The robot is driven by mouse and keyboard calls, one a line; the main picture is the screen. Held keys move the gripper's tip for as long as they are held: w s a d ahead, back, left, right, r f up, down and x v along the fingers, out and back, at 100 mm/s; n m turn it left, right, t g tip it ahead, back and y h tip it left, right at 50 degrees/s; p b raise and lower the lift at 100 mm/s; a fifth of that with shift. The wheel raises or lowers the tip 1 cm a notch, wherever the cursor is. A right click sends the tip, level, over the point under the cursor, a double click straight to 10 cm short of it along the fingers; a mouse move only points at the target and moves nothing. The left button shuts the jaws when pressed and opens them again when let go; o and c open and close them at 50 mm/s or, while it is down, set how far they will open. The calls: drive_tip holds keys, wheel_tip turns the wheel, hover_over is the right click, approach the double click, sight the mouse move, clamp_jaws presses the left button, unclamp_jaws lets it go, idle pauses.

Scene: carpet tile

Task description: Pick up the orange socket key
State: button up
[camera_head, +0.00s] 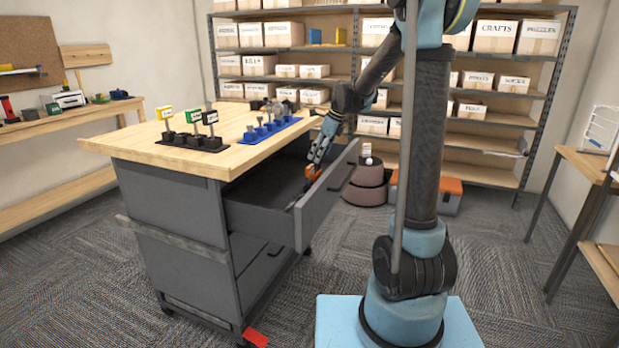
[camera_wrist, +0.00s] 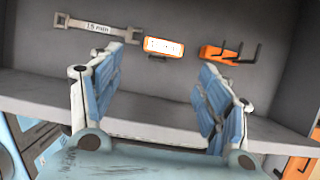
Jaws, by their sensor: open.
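My gripper (camera_head: 318,158) reaches down into the open top drawer (camera_head: 318,212) of the grey cabinet. In the wrist view its two blue-padded fingers (camera_wrist: 158,70) are spread apart with nothing between them. Beyond the fingertips, on the drawer floor, lie an orange piece with a white label (camera_wrist: 163,46) and an orange piece with black prongs (camera_wrist: 230,53). I cannot tell for sure which is the socket key. A grey wrench labelled 15 mm (camera_wrist: 97,27) lies to their left. In the head view something orange (camera_head: 312,173) shows by the fingertips, partly hidden.
The drawer's front wall (camera_head: 330,195) stands close beside my gripper. The wooden cabinet top (camera_head: 160,153) holds a black rack (camera_head: 192,142) and a blue rack (camera_head: 270,129). Shelves with boxes stand behind. An orange-lidded toolbox (camera_head: 447,186) sits on the floor beyond the drawer.

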sight(310, 166)
drive_tip(key=x, duration=0.3)
drive_tip(key=shift+f, duration=0.1)
drive_tip(key=shift+w+a+r+x, duration=0.1)
drive_tip(key=shift+a+x, duration=0.05)
drive_tip(key=shift+x, duration=0.75)
drive_tip(key=shift+w+a+r+x, duration=0.1)
drive_tip(key=shift+x, duration=0.75)
drive_tip(key=shift+w+a+x, duration=0.15)
drive_tip(key=shift+x, duration=0.75)
drive_tip(key=c, duration=1.5)
